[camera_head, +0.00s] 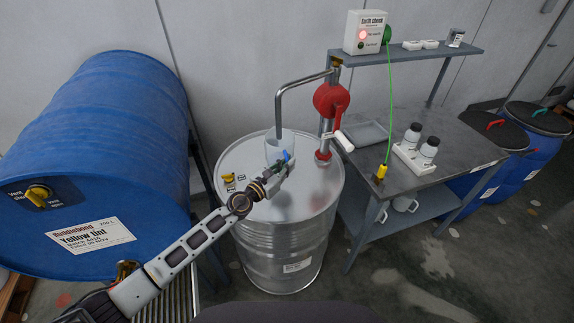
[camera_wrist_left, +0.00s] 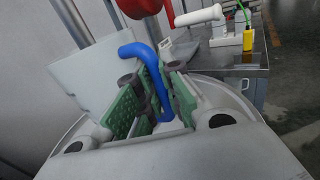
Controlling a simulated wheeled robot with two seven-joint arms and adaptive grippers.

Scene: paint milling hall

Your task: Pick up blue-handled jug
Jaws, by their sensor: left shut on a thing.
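The jug (camera_head: 279,146) is pale and translucent with a blue handle (camera_head: 287,157). It is upright under the bent spout of the drum pump, over the top of the steel drum (camera_head: 240,168). I cannot tell whether its base touches the drum lid. My left gripper (camera_head: 281,163) is shut on the blue handle, at the near right side of the jug. In the left wrist view the blue handle (camera_wrist_left: 141,52) passes between the green finger pads (camera_wrist_left: 152,100), with the pale jug body (camera_wrist_left: 85,82) behind to the left. My right gripper is not in view.
A red hand pump (camera_head: 331,99) with a grey spout (camera_head: 300,83) rises from the drum. A large blue barrel (camera_head: 110,130) lies at the left. A green cable (camera_head: 390,105) hangs there.

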